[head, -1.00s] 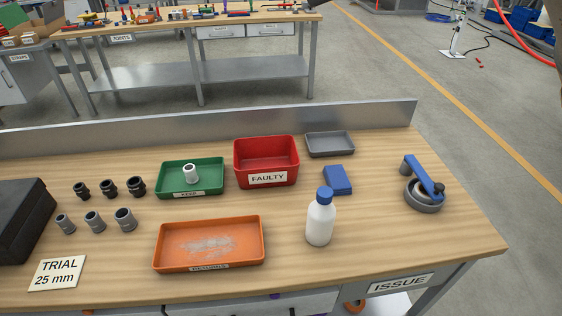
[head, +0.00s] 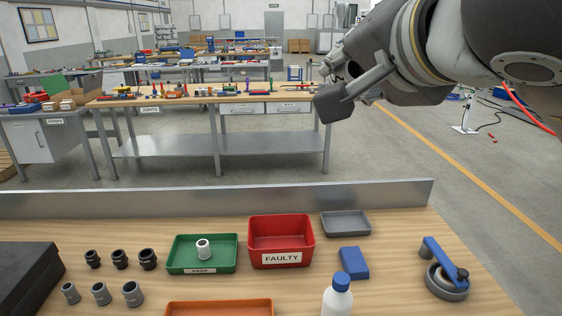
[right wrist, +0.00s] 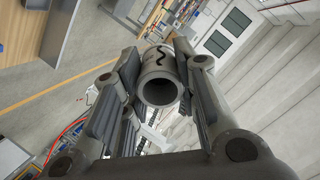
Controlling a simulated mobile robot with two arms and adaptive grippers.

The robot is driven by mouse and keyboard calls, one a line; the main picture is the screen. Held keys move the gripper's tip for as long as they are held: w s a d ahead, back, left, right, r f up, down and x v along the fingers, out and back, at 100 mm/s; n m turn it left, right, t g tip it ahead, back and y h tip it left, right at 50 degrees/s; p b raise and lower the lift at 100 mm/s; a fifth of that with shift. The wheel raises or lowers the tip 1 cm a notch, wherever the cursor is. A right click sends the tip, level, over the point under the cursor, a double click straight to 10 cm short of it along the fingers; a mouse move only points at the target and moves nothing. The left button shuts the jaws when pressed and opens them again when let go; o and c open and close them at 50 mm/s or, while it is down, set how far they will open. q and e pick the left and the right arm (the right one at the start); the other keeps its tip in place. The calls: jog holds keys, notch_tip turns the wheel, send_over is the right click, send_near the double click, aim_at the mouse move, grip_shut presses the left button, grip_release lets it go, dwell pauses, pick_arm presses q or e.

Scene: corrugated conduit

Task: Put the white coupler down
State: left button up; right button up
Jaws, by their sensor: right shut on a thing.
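My right gripper (head: 338,85) is raised at the upper right of the head view, well above the bench. In the right wrist view, my right gripper (right wrist: 160,98) is shut on a pale, whitish-grey coupler (right wrist: 157,72) with a black wavy mark on its side. Its open end faces the wrist camera. Another white coupler (head: 203,248) stands upright in the green tray (head: 223,268) labelled KEEP. A red bin (head: 282,233) labelled FAULTY stands to its right and looks empty. My left gripper is out of view.
Black fittings (head: 120,259) and grey fittings (head: 101,293) stand left of the green tray. An orange tray (head: 220,307), white bottle (head: 337,299), blue block (head: 353,263), grey tray (head: 346,224) and blue-handled tool (head: 445,280) are also on the bench. A metal upstand (head: 200,201) runs along the back.

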jog(key=s+a+f+m+h, duration=0.15)
jog(key=a+f, duration=0.25)
jog(key=f, duration=0.8)
jog(key=s+a+f+m+h, duration=0.15)
jog(key=a+f, duration=0.35)
jog(key=f, duration=0.6)
jog(key=d+f+m+g+h, duration=0.2)
jog(key=d+f+m+h, duration=0.3)
jog(key=d+f, duration=0.7)
jog(key=shift+s+d+f+h, duration=0.2)
jog(key=shift+d+f+h, duration=0.15)
jog(key=shift+f+h, duration=0.55)
jog(key=d+f+m+g+h, duration=0.1)
jog(key=d, duration=0.1)
jog(key=s+d+f+m+g+h, duration=0.1)
jog(key=d+f, duration=0.1)
jog(key=d+f+m+g+h, duration=0.1)
jog(key=d+m, duration=0.1)
jog(key=shift+s+d+f+h, duration=0.25)
jog(key=shift+s+d+h, duration=0.05)
jog(key=shift+s+h, duration=0.1)
